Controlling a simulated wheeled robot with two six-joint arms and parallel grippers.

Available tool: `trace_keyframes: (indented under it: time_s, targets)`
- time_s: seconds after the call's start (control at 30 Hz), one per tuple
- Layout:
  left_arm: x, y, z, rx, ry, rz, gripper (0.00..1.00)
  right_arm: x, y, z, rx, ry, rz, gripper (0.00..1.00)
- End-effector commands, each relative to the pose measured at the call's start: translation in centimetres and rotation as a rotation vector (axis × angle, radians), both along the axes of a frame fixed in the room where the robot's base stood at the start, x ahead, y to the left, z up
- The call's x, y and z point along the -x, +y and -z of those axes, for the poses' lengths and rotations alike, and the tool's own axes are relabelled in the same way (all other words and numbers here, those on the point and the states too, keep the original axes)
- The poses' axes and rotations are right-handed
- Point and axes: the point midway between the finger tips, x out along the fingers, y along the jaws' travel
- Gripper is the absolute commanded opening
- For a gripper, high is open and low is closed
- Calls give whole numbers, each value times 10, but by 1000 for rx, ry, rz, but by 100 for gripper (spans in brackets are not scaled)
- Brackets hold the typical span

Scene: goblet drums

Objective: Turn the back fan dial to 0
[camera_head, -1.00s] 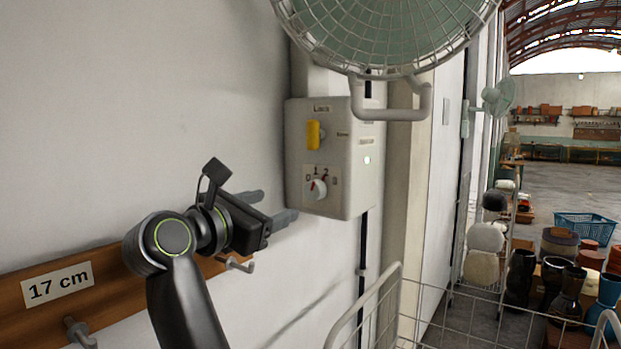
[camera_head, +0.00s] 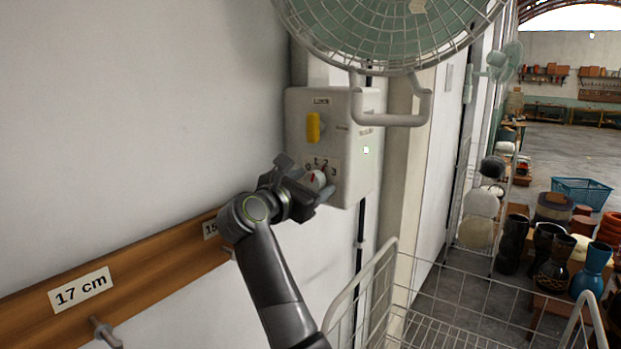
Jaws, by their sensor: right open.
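The fan control box (camera_head: 350,150) is a pale box on the wall below a large caged fan (camera_head: 395,30). The pointer's exact setting is hard to tell. My right gripper (camera_head: 308,178) is at the dial with its fingers open, one above left and one below right. The gripper partly hides the dial and its scale; I cannot tell whether it touches. My left gripper is not in view.
A wooden rail (camera_head: 140,280) with pegs and a "17 cm" label runs along the wall at lower left. A wire basket (camera_head: 440,300) stands below the box. Drums (camera_head: 592,268), a blue crate (camera_head: 580,190) and another fan (camera_head: 505,62) are farther right.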

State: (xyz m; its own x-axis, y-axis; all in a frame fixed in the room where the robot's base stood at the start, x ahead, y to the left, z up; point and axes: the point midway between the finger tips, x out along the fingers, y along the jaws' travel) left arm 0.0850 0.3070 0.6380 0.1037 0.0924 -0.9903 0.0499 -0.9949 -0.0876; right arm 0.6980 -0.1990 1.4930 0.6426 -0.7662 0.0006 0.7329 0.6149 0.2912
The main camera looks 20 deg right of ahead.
Motion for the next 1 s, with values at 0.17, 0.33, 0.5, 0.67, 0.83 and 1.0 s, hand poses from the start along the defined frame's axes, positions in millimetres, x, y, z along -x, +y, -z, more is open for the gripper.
trace_keyframes:
  time_s: [0.17,0.33,0.5,0.67,0.83,1.0]
  targets:
    - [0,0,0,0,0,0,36,0,0,1,-1,1,0,59]
    - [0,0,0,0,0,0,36,0,0,1,0,0,0,46]
    - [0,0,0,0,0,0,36,0,0,0,0,0,0,24]
    - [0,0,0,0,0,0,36,0,0,0,1,1,0,15]
    - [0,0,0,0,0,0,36,0,0,0,15,19,0,15]
    - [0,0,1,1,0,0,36,0,0,0,57,75,0,15]
